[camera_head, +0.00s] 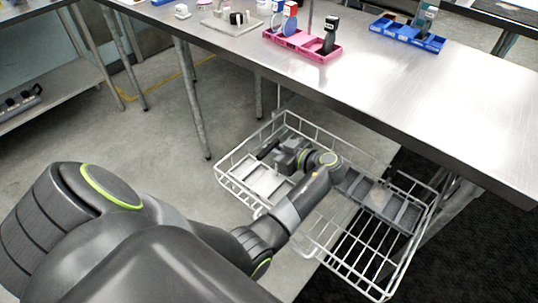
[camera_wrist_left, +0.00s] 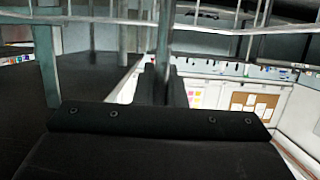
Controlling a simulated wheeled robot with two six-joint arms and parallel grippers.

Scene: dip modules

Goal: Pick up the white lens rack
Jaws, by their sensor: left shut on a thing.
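The white lens rack, a pale shallow tray (camera_head: 264,182), lies at the left end of a white wire basket in the head view. My left gripper (camera_head: 287,158) reaches into the basket at the rack's upper right edge and is shut on it. The dark fingers and the wrist hide part of the rack, and the exact contact is too small to make out. In the left wrist view the fingers (camera_wrist_left: 165,82) are close together, and the rack cannot be made out there. My right gripper is in neither view.
The wire basket (camera_head: 318,248) surrounds the gripper with its rim and bars. A grey compartment tray (camera_head: 404,213) sits at its right end. The steel table (camera_head: 440,110) overhangs behind, bearing a pink tray (camera_head: 318,54) and a blue tray (camera_head: 395,35). Table legs stand behind the basket.

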